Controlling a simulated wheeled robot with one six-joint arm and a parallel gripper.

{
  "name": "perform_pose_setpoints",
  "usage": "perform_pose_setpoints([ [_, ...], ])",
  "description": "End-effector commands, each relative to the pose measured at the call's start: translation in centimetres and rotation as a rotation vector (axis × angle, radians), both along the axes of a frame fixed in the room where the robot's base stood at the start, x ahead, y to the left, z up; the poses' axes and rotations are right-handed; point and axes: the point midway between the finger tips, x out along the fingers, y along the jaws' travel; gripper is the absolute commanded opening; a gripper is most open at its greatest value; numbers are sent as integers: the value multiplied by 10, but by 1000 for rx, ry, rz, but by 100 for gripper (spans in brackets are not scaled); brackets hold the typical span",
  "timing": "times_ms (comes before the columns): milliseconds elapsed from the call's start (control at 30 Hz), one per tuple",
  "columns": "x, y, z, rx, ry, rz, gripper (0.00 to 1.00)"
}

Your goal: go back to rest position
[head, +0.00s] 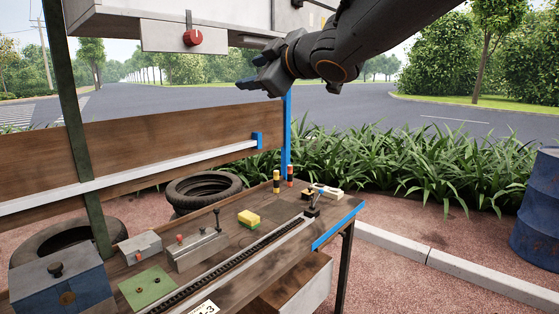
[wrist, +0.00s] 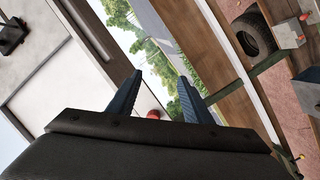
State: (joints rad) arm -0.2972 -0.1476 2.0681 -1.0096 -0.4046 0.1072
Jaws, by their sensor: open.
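My gripper (head: 262,74) is raised high in the head view, just below the white overhead cabinet (head: 235,20) and well above the cart's worktop. Its blue fingers point left. In the wrist view my gripper (wrist: 160,97) shows two fingers spread apart with nothing held between them. A red knob (head: 193,38) on a pale box hangs under the cabinet, left of my gripper. A red round thing, probably this knob (wrist: 154,114), shows between the fingers in the wrist view, beyond them. I cannot tell how far it is from the fingertips.
The worktop (head: 225,255) below carries a yellow-green block (head: 249,218), a small black lever (head: 312,203), a green plate (head: 148,287) and a blue box (head: 62,283). A blue post (head: 287,135) stands below my gripper. A blue barrel (head: 537,210) stands right. Air right of the cart is clear.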

Motion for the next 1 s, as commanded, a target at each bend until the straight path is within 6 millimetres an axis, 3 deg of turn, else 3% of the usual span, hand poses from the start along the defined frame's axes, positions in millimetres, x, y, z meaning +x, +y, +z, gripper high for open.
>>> perform_pose_setpoints([
  [33, 10, -22, -30, 10, 71, -73, 45],
  [167, 22, -75, -103, 37, 252, -257, 45],
  [367, 4, -153, -216, 65, 544, -523, 45],
  [567, -57, -217, -323, 91, 859, -772, 45],
  [700, -122, -247, -386, 115, 1098, -934, 45],
  [800, -169, -258, -420, 133, 1257, -1029, 45],
  [900, -208, -262, -441, 151, 1384, -1099, 45],
  [1000, -234, -263, -452, 162, 1468, -1140, 45],
])
